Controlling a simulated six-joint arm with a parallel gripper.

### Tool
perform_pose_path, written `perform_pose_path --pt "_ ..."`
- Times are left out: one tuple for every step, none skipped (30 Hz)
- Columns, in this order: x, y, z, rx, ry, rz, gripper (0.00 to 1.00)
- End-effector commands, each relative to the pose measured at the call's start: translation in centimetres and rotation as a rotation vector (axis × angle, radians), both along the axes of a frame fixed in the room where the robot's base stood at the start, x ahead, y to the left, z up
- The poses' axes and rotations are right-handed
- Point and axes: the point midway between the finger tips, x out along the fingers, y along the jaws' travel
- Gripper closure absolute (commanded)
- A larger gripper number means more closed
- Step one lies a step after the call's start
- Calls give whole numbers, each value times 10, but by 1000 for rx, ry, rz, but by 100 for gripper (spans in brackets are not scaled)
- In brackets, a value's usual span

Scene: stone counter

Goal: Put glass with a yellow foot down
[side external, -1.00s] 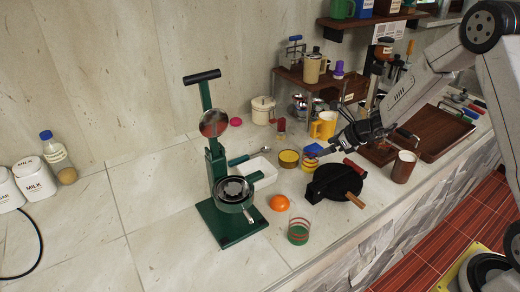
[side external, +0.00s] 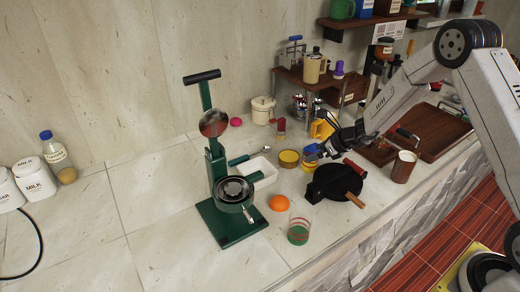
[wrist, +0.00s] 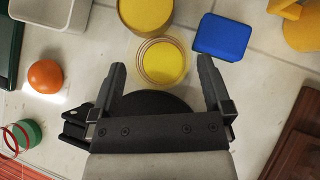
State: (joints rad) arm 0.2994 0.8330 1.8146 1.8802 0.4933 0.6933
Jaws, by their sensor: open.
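The glass with a yellow foot (wrist: 163,62) is seen from above in the wrist view, its clear rings around a yellow disc. It appears upright on the counter, close beside a round yellow container (wrist: 146,12). My gripper (wrist: 163,76) is open, with one finger on either side of the near part of the glass and a gap on both sides. In the side view, the glass (side external: 310,163) is small and partly hidden by my gripper (side external: 320,152).
A blue block (wrist: 222,37) lies right of the glass. The black round press (side external: 335,182) is close in front. An orange (side external: 278,202), a green-footed glass (side external: 299,232) and a green juicer stand (side external: 233,222) are to the left. A yellow mug (side external: 322,127) stands behind.

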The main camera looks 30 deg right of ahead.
Motion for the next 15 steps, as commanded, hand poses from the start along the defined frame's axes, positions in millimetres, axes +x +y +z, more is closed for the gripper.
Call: perform_pose_path --pt "3 2 -5 0 2 2 0" --pt "5 3 -7 0 1 1 0" --pt "8 3 -10 0 1 1 0" --pt "10 4 -12 0 1 1 0" --pt "11 5 -14 0 1 1 0" --pt "13 6 -15 0 1 1 0" --pt "14 6 -17 0 1 1 0" --pt "15 7 -18 0 1 1 0" --pt "16 7 -19 0 1 1 0" --pt "17 7 -19 0 1 0 0" --pt "17 7 -20 0 1 0 0" --pt "17 7 -20 0 1 0 0" --pt "18 7 -20 0 1 0 0" --pt "18 7 -20 0 1 0 0" --pt "18 7 -20 0 1 0 0"
